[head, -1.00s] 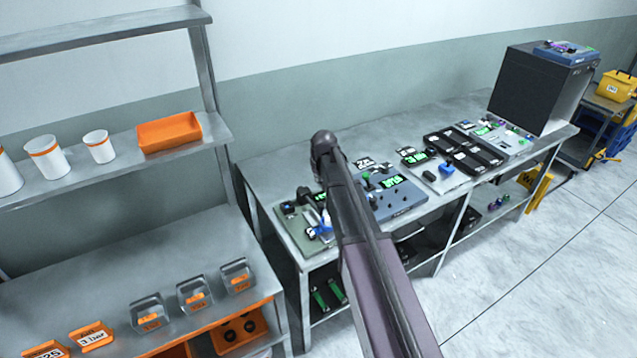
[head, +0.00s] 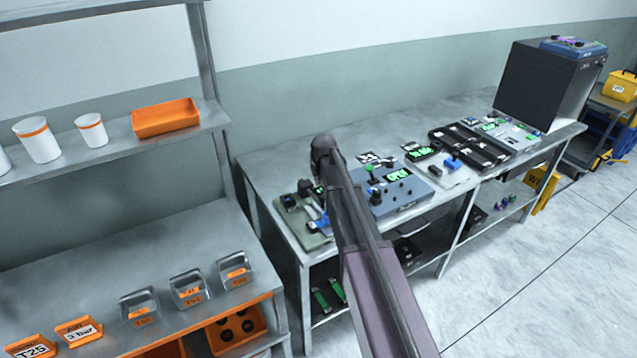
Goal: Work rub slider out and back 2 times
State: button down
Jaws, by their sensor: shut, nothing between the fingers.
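My arm (head: 365,245) rises from the bottom edge to a dark rounded joint in front of the long workbench (head: 285,160). My gripper is not seen; the part of the arm past that joint is hidden. Left of my arm, a grey-green device (head: 314,238) lies at the bench's near left end. It carries dark blocks and a small blue part (head: 318,226) beside my arm. My arm hides its right side. I cannot tell for sure which part is the rub slider. A blue-grey box (head: 405,197) with a green display stands right of my arm.
Further right are a pale panel (head: 445,178), black trays (head: 470,148) and a dark cabinet (head: 545,85). At left, a shelf rack holds white cups (head: 38,140), an orange bin (head: 165,118) and clear trays (head: 188,288).

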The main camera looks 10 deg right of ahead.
jog(key=shift+b+x, duration=0.6)
jog(key=shift+x, duration=0.35)
jog(key=s, duration=0.3)
jog(key=shift+s+d+r, duration=0.1)
jog(key=shift+s+r, duration=0.1)
jog(key=shift+s, duration=0.35)
jog(key=shift+s+d, duration=0.25)
jog(key=shift+s, duration=0.5)
jog(key=shift+s+d, duration=0.2)
jog(key=shift+s, duration=0.5)
jog(key=shift+s+f, duration=0.1)
